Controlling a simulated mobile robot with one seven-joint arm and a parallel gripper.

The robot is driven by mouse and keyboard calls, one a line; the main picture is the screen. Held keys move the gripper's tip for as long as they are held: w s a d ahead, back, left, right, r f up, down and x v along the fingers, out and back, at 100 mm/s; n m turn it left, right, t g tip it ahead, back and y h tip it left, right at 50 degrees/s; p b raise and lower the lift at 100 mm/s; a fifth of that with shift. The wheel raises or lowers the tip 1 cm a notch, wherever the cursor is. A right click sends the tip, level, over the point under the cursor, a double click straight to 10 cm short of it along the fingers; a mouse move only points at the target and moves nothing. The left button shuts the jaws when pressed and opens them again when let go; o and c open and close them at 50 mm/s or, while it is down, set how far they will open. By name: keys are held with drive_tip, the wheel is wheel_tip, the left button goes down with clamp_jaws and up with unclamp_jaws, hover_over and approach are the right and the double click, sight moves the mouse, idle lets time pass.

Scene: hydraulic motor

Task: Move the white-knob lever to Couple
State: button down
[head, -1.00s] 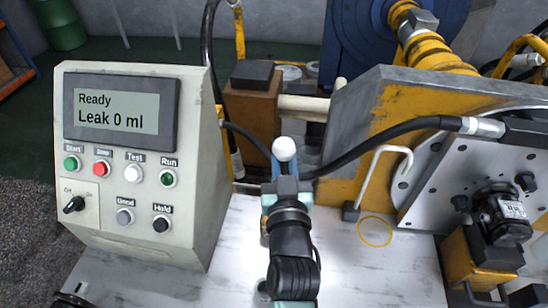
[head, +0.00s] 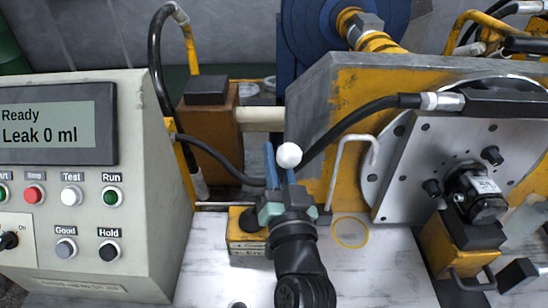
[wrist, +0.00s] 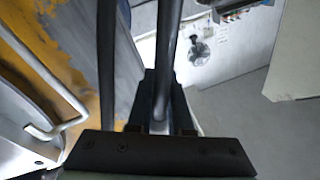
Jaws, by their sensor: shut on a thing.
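The white knob (head: 289,155) tops the lever in the middle of the head view, in front of the black hose. My gripper (head: 279,180) is shut just below the knob, on the lever, and its body hides most of the lever shaft. A yellow block (head: 247,247) with a pale label stands at the lever's foot, left of my gripper. The label is too small to read. In the wrist view, a dark rod (wrist: 168,60) runs between my fingers (wrist: 160,110), and the knob does not show there.
A control panel (head: 75,215) reading "Leak 0 ml" stands at left. A black hose (head: 345,122) arches behind the knob. A white bent handle (head: 340,160) and the yellow-grey housing (head: 320,130) are close on the right. The white bench (head: 385,275) is clear around a yellow ring.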

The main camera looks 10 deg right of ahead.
drive_tip(key=shift+d+f, duration=0.1)
drive_tip(key=shift+d, duration=0.05)
drive_tip(key=c, duration=0.8)
unclamp_jaws()
drive_tip(key=shift+c, duration=0.2)
drive_tip(key=s+f+b, duration=0.1)
drive_tip(key=s+f, duration=0.1)
drive_tip(key=s, duration=1.1)
drive_tip(key=shift+a, duration=0.3)
